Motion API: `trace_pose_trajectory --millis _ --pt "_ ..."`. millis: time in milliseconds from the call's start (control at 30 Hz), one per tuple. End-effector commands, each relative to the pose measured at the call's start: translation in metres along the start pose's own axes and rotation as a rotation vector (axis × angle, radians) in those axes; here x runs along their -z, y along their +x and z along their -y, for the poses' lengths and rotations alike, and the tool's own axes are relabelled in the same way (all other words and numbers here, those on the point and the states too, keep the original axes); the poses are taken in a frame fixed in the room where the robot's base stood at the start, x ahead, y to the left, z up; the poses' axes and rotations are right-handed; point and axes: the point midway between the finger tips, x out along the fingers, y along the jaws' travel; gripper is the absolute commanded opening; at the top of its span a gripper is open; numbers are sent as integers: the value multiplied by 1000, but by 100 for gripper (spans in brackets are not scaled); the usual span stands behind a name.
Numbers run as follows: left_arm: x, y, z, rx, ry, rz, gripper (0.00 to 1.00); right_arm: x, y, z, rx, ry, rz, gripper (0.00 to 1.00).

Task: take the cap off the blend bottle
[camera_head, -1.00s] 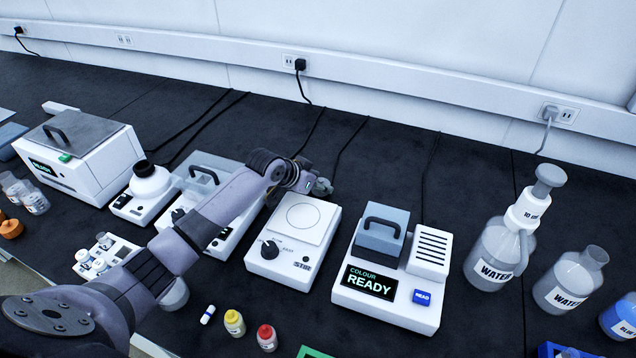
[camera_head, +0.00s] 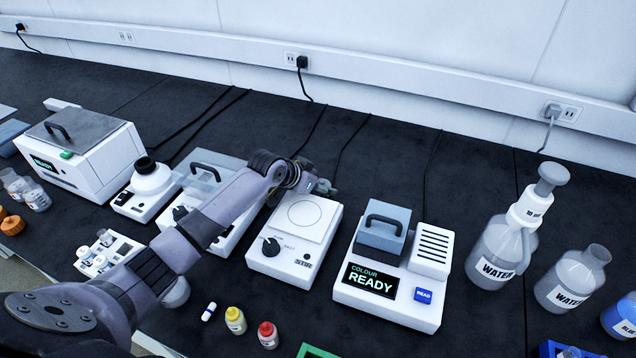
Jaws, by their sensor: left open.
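No bottle in view carries a label that I can read as blend, so I cannot tell which one is the blend bottle. A small bottle with a yellow cap (camera_head: 235,321) and one with a red cap (camera_head: 268,335) stand upright at the front. My left arm reaches in from the lower left, across the bench. My left gripper (camera_head: 326,188) is small in the picture, just beyond the back right corner of the white stirrer (camera_head: 297,236). It is open, with no bottle seen in it. My right gripper is out of view.
The colour reader (camera_head: 390,270) stands right of the stirrer. A pump-topped water bottle (camera_head: 492,255), another water bottle (camera_head: 571,282) and a blue-filled bottle (camera_head: 622,312) stand at right. Orange caps (camera_head: 12,225) lie at far left. The bench behind the instruments holds only cables.

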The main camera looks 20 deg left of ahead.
Motion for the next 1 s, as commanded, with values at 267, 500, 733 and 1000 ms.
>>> trace_pose_trajectory --millis 267,500,733,1000 --pt "8 -22 0 -2 1 1 62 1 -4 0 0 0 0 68" --pt "8 -73 0 0 3 1 62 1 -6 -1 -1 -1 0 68" --pt "8 -113 0 0 1 0 62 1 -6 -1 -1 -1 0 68" --pt "8 -128 0 -1 0 2 62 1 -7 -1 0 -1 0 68"
